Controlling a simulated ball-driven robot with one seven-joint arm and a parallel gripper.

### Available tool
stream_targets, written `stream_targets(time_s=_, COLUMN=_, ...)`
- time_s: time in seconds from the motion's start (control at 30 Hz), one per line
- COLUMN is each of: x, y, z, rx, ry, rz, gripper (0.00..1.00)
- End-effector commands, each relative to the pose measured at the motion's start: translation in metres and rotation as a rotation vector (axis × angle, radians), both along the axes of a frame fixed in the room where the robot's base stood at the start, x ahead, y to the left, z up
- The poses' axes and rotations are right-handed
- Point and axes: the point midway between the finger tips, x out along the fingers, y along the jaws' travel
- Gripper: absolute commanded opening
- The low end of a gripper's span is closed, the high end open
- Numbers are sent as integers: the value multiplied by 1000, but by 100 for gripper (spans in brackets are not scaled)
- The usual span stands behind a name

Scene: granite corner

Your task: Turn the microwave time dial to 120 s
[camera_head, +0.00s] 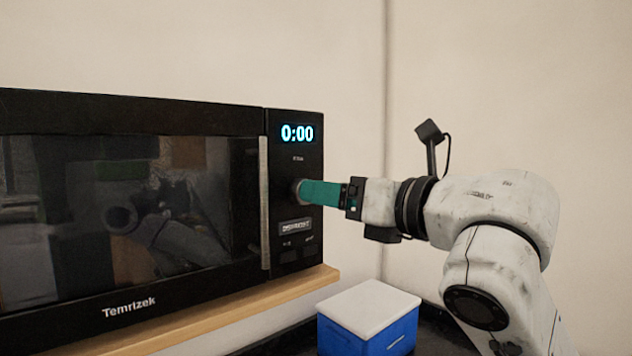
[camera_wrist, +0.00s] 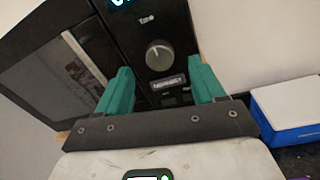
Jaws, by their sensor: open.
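A black microwave (camera_head: 200,112) stands on a wooden shelf, its display (camera_head: 297,133) reading 0:00. The round grey time dial (camera_wrist: 160,55) sits on the control panel with its pale mark near the top, slightly left. In the head view the dial (camera_head: 297,189) is mostly hidden behind the finger. My gripper (camera_head: 302,191) has green fingers pointing at the panel. In the wrist view my gripper (camera_wrist: 160,80) is open and empty, with a finger on each side below the dial. I cannot tell whether a finger touches the dial or panel.
The microwave door handle (camera_head: 264,203) runs upright just left of the panel. The wooden shelf (camera_head: 230,306) juts out below. A blue cooler box with a white lid (camera_head: 368,308) stands lower right. The wall to the panel's right is bare.

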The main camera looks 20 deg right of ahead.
Motion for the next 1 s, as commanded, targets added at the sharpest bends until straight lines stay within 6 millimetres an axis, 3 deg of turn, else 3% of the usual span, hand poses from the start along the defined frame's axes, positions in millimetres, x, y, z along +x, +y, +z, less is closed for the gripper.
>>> stream_targets(time_s=0.1, x=19, y=8, z=2, rx=1, ry=3, rz=2, gripper=68)
stream_targets(time_s=0.3, x=37, y=15, z=1, rx=1, ry=2, rz=-1, gripper=68)
stream_targets(time_s=0.67, x=41, y=17, z=0, rx=1, ry=0, rz=0, gripper=68)
stream_targets(time_s=1.0, x=41, y=16, z=0, rx=1, ry=1, rz=-1, gripper=37)
